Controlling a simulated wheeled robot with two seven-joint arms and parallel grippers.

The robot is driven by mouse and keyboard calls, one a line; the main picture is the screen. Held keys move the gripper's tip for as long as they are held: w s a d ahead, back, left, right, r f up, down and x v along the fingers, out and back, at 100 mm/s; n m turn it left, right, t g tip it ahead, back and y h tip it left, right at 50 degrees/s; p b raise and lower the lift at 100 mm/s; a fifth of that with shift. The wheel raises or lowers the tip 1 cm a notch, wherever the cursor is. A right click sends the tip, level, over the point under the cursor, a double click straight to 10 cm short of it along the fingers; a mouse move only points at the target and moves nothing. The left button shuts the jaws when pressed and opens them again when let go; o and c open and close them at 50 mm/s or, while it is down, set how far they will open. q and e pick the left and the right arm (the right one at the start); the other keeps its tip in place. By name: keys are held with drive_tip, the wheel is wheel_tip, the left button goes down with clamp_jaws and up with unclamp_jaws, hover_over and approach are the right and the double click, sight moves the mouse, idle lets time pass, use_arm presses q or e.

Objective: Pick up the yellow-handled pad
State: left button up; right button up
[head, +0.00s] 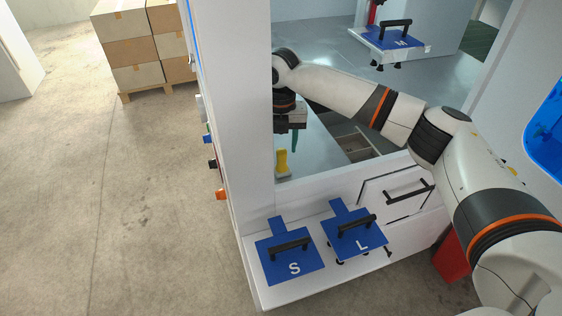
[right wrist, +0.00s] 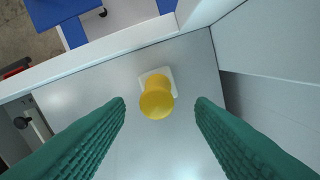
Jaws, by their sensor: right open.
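The yellow-handled pad has a yellow knob-like handle and a pale square base. In the right wrist view the yellow-handled pad (right wrist: 157,97) stands upright on the grey surface, between my open fingers and a little beyond them. In the head view the pad (head: 282,162) stands inside the machine, close to the white front post. My right gripper (head: 294,141) reaches in above and beside it, with one green finger showing. In the right wrist view both green fingers of the right gripper (right wrist: 160,115) are spread wide and empty. My left gripper is not in view.
Blue plates marked S (head: 278,268) and L (head: 343,246), with black handles, lie on the white front shelf (head: 330,289). A blue plate marked M (head: 385,36) sits farther back. A white wall (right wrist: 110,51) runs close beside the pad. Boxes (head: 137,50) stand at the far left.

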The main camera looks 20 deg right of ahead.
sight(281, 150)
drive_tip(key=f, duration=0.2)
drive_tip(key=f+p, duration=0.1)
drive_tip(key=shift+s+d+f, duration=0.1)
drive_tip(key=shift+s+f, duration=0.15)
drive_tip(key=shift+f, duration=0.5)
drive_tip(key=shift+c, duration=0.2)
